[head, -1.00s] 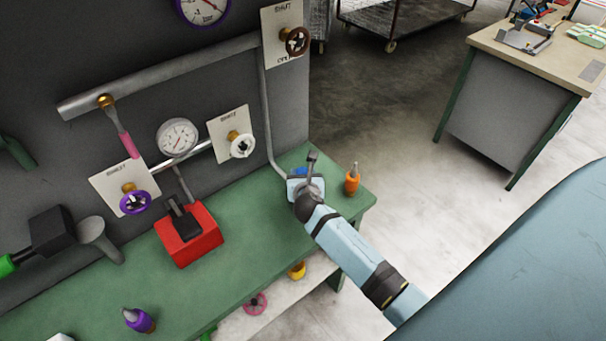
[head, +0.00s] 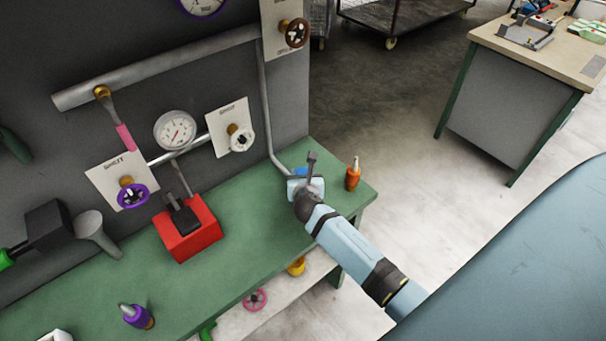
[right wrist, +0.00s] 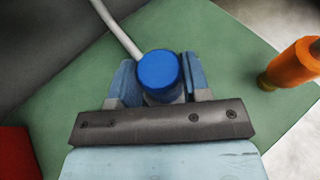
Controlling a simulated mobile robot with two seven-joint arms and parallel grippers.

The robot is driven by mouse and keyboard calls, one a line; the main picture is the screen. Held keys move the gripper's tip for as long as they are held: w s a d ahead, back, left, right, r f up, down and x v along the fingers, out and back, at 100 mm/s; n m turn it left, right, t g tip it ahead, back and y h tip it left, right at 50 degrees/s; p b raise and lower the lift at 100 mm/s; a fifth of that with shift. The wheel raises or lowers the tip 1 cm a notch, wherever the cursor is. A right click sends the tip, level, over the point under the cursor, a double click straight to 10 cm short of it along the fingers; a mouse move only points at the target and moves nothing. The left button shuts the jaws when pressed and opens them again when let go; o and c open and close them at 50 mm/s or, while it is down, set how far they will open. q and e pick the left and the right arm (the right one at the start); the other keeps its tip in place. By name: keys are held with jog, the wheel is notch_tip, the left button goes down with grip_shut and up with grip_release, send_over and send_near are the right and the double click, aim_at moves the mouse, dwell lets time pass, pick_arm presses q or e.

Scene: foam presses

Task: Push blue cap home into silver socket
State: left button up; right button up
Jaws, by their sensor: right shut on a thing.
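The blue cap (right wrist: 158,70) shows in the right wrist view as a round blue top between my right gripper's fingers. In the head view a little of its blue (head: 300,171) shows behind my right gripper (head: 305,187), at the back right of the green bench. My right gripper (right wrist: 160,84) is shut on the cap, with one finger on each side. A grey part shows just below the blue top; I cannot tell whether it is the silver socket or the cap's lower part. How deep the cap sits is hidden. My left gripper is not in view.
An orange bottle-like thing (head: 353,178) stands close to the right, near the bench (head: 250,212) edge. A thin grey pipe (head: 267,110) comes down the wall behind the gripper. A red box (head: 188,235) with a black lever stands to the left, with clear bench between.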

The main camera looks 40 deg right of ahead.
jog(key=shift+f, duration=0.25)
jog(key=o, duration=1.1)
jog(key=shift+o, duration=0.2)
jog(key=b+v, duration=0.1)
jog(key=v, duration=1.3)
jog(key=s+a+f+m+y, duration=0.5)
jog(key=s+m, duration=0.2)
jog(key=m, duration=0.6)
jog(key=s+a+f+m+g+y, duration=0.1)
jog(key=s+a+f+m+y, duration=0.3)
jog(key=s+m, duration=0.4)
jog(key=f+m+y, duration=0.1)
jog(key=m, duration=0.5)
jog(key=shift+a, duration=0.4)
